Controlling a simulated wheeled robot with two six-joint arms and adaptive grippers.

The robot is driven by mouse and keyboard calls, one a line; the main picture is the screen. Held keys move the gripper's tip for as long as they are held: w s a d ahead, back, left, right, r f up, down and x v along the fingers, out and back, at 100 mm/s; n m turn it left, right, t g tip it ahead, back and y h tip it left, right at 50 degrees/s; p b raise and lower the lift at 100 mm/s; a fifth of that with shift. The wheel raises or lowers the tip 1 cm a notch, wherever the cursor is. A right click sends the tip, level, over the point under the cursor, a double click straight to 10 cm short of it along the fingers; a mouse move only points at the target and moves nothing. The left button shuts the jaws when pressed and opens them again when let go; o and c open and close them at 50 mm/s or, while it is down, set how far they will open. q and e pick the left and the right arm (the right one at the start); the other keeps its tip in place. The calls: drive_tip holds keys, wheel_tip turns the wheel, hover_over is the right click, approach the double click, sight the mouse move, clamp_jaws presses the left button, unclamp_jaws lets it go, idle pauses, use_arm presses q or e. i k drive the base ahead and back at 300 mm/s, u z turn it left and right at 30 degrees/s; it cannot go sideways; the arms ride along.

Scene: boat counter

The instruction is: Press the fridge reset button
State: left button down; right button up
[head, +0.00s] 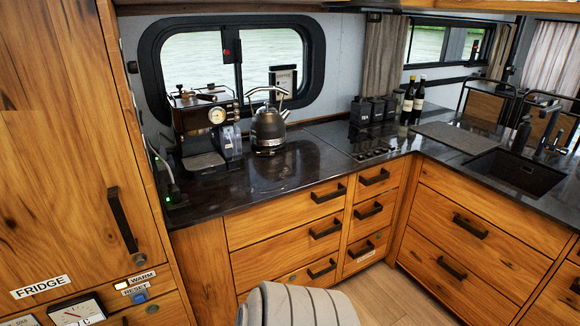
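The fridge reset button (139,298) is a small blue button at the bottom left of the head view, just under a "RESET" label (135,290). It is on the wooden panel beneath the tall fridge door (70,150), which carries a "FRIDGE" label (41,287) and a black handle (122,220). A "WARM" label (142,277) with a small pale piece beside it sits just above the button. A square white gauge (78,312) is to the left of the button, partly cut off by the frame edge. Neither of my grippers is in view.
A grey striped rounded thing (300,305) stands at the bottom centre, right of the button. The dark counter (300,165) holds an espresso machine (203,125) and a kettle (268,130). Wooden drawers (285,225) are below. Some floor (395,295) is clear.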

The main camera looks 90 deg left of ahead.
sight(140, 299)
drive_tip(key=k, duration=1.1)
drive_tip(key=u, duration=2)
